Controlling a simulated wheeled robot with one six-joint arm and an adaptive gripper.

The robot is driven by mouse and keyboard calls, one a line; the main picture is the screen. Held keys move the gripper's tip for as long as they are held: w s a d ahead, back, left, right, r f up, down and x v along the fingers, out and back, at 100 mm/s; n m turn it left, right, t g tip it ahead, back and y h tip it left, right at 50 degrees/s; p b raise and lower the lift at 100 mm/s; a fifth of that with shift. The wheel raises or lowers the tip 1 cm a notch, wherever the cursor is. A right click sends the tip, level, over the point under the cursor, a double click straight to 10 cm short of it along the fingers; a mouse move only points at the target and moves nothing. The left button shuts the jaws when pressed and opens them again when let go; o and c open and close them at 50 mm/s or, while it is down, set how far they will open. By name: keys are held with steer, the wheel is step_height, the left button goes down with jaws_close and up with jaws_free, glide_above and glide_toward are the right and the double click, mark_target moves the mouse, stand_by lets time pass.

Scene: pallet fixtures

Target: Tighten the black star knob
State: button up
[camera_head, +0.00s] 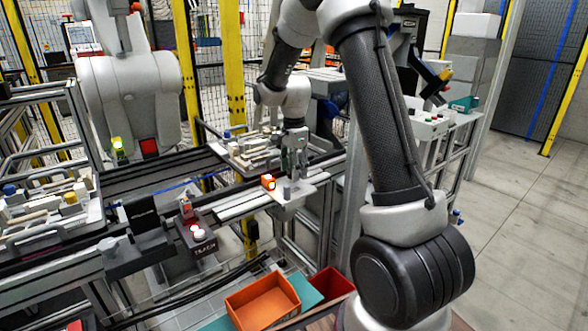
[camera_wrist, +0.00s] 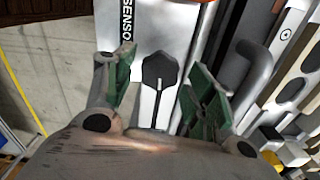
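In the head view my gripper (camera_head: 292,166) points down beside the pallet on the conveyor; the knob cannot be made out there.
A pallet with pale bars (camera_head: 245,152) and a grey handle (camera_wrist: 255,68) lies close to my gripper. An orange-lit block (camera_head: 268,182) stands just left of it. An orange bin (camera_head: 262,303) and a red bin (camera_head: 333,284) are lower in front. Yellow posts and mesh fencing stand behind.

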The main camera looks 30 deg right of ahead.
step_height(320, 180, up, 12)
stand_by(0.7)
stand_by(0.4)
